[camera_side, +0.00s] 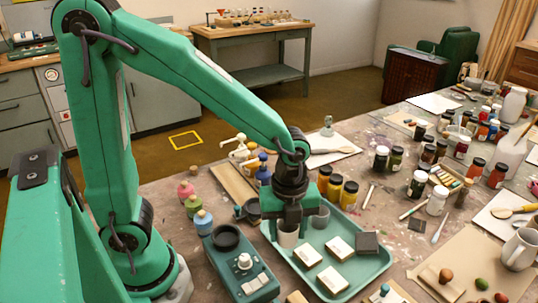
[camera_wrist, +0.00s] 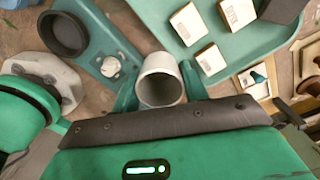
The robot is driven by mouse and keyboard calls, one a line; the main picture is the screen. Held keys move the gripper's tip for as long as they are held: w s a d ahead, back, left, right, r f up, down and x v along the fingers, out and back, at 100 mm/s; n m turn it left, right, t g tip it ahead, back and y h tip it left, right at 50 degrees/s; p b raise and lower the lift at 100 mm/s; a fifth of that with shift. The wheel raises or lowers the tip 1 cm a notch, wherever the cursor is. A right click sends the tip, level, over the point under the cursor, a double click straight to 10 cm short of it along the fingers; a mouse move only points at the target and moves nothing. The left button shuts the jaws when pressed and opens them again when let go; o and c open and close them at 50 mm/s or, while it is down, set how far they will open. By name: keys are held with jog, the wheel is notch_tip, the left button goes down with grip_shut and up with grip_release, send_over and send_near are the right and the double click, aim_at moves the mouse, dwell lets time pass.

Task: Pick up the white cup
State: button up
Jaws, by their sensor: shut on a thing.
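The white cup (camera_side: 288,237) is upright at the left side of the pale green tray (camera_side: 371,282), below my gripper (camera_side: 290,218). In the wrist view the cup (camera_wrist: 160,84) shows its round open mouth and stands between the two green fingers of my gripper (camera_wrist: 159,76). The fingers are shut on it, one on each side. I cannot tell whether the cup's base touches the tray. My gripper hides part of the cup in the side view.
A grey cup (camera_side: 321,216) stands close to the right of my gripper. Several white blocks (camera_side: 340,247) and a dark block (camera_side: 366,243) lie in the tray. A green scale-like device (camera_side: 241,268) with a dark dish (camera_side: 226,237) sits to the left. Yellow jars (camera_side: 348,195) stand behind.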

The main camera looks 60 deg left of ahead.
jog(key=shift+s+d+r, duration=0.35)
jog(key=shift+d+r, duration=0.05)
jog(key=shift+d, duration=0.15)
dwell(0.4)
jog(key=w+a+f+n, duration=0.1)
jog(key=w+a+n, duration=0.1)
jog(key=a, duration=0.8)
jog(key=w+a+f+n, duration=0.2)
jog(key=a+n, duration=0.2)
jog(key=a, duration=0.7)
jog(key=shift+w+a+f, duration=0.15)
jog(key=shift+w+a, duration=0.15)
jog(key=shift+w, duration=0.1)
jog(key=shift+f, duration=0.15)
jog(key=shift+f, duration=1.85)
jog(key=shift+f, duration=1.2)
